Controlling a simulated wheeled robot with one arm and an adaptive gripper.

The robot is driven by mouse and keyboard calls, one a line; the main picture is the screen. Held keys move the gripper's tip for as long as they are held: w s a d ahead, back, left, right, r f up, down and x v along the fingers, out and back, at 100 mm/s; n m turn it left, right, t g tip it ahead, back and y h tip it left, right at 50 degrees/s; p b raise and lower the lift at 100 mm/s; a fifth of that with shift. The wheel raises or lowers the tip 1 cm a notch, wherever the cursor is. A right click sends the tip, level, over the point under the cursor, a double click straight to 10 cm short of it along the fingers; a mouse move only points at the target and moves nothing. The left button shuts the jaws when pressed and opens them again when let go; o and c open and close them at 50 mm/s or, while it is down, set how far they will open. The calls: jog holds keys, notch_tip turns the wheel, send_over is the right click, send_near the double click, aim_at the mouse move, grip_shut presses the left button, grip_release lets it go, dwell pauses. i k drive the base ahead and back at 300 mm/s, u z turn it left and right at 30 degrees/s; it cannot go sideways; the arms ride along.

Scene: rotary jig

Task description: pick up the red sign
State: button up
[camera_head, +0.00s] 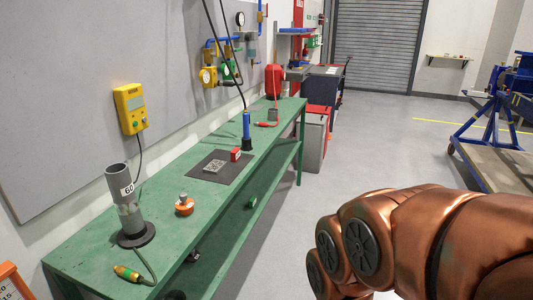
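A small red block-like piece (235,155) with a pale marking stands on the dark mat (230,178) on the green workbench; it looks most like the red sign, but it is too small to read. Beside it on the mat lies a grey patterned plate (214,166). My copper-coloured arm fills the lower right of the head view, to the right of the bench and apart from it. My gripper is not in view, so its state and anything in it are hidden.
The green bench (90,255) also holds a grey cylinder (125,205) marked 60, an orange knobbed piece (184,205), a blue-topped cylinder (246,130) and a cabled handle (130,274). A blue stand (490,120) is at right. Grey floor between is clear.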

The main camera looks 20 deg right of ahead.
aim_at(235, 154)
jog(key=z, duration=0.95)
jog(key=i, duration=1.7)
jog(key=u, duration=2.8)
